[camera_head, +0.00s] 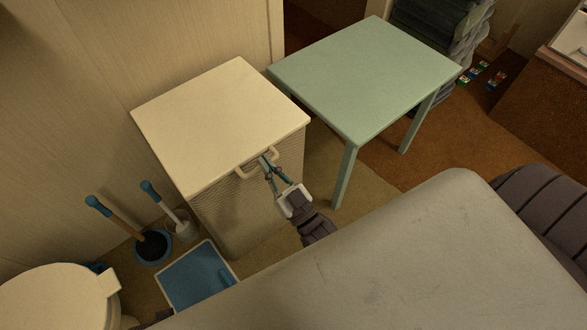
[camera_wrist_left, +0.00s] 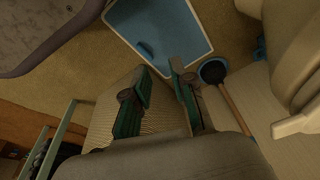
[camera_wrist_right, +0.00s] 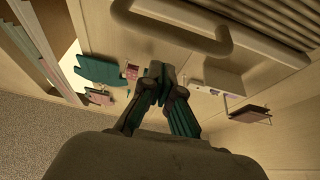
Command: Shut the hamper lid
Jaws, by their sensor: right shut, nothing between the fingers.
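The hamper (camera_head: 235,220) is a cream box with woven-looking sides against the wall. Its pale lid (camera_head: 220,115) lies flat over the top, with no clear gap visible.
A green table (camera_head: 365,75) stands right of the hamper. A blue tray (camera_head: 197,277), plunger (camera_head: 152,247) and toilet brush (camera_head: 184,228) are on the floor to its left front. A toilet (camera_head: 60,295) is at lower left. Folded textiles (camera_head: 450,30) are stacked behind the table.

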